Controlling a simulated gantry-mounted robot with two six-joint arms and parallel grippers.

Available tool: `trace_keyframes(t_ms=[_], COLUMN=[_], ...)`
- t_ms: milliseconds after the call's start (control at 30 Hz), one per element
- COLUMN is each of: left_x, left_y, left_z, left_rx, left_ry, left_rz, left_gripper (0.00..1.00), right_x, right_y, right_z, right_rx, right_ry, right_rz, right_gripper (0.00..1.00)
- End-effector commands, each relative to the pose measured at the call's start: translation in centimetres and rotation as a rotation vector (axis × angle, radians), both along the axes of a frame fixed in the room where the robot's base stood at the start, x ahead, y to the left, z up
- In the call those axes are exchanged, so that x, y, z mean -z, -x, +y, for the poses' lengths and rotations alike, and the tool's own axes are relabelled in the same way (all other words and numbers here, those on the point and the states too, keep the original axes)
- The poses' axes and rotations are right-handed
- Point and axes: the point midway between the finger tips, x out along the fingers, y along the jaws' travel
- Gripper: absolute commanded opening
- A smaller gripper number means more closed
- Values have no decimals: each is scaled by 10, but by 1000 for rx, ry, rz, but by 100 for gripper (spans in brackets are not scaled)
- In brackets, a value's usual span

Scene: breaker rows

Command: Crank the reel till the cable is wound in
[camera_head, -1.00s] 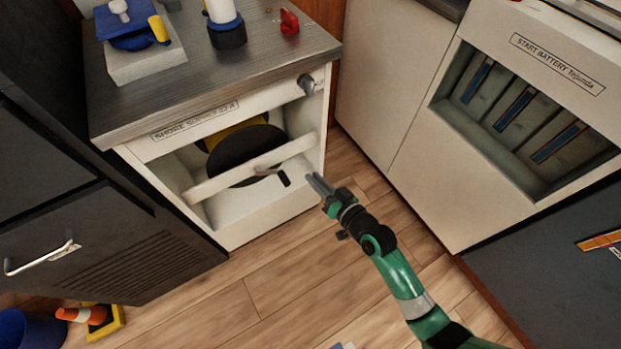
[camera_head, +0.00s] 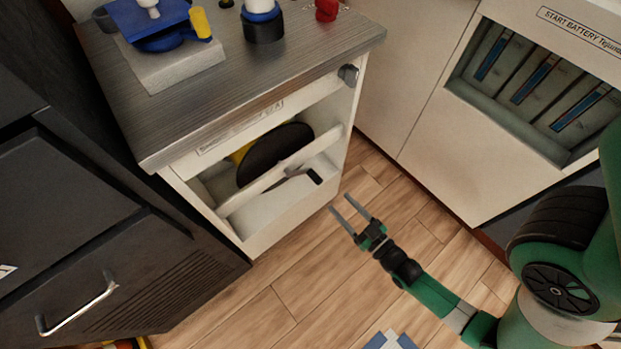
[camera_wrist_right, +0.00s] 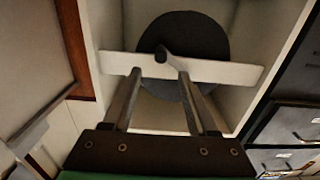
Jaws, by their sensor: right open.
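The reel (camera_head: 270,152) is a dark disc with a yellow part behind it, inside the open niche of a white cabinet (camera_head: 270,238). A white bar (camera_head: 245,193) crosses in front of it. The crank's black handle (camera_head: 315,176) sticks out in front of the bar. The right wrist view shows the reel (camera_wrist_right: 200,35) and the handle (camera_wrist_right: 161,54) nearly end-on. My right gripper (camera_head: 341,203) is open and empty, in front of the niche and apart from the handle. In the right wrist view its fingers (camera_wrist_right: 159,74) point toward the handle. I cannot make out the cable. My left gripper is out of view.
The cabinet's grey top (camera_head: 250,75) holds a blue device on a pale block (camera_head: 180,65), a white and blue cylinder (camera_head: 262,22) and a red piece (camera_head: 326,10). A dark cabinet (camera_head: 70,230) stands at left, a battery cabinet (camera_head: 430,150) at right. Wooden floor (camera_head: 300,290) lies between.

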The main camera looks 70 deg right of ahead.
Motion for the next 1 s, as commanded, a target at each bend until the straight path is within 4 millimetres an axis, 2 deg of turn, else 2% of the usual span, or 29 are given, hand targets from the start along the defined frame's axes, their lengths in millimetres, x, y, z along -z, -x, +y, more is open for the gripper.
trace_keyframes(t_ms=[500, 633, 900, 1000], left_x=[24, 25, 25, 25], left_y=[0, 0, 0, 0], left_z=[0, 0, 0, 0], left_rx=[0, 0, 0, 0], left_ry=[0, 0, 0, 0], left_rz=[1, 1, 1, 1], left_gripper=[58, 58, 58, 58], right_x=[1, 0, 0, 0], right_y=[-88, -98, -99, -99], right_z=[-46, -51, -52, -52], right_rx=[-2, -2, -2, -2], right_ry=[1, 0, -1, -1], right_rz=[-4, -2, 0, 0], right_gripper=[58, 58, 58, 40])
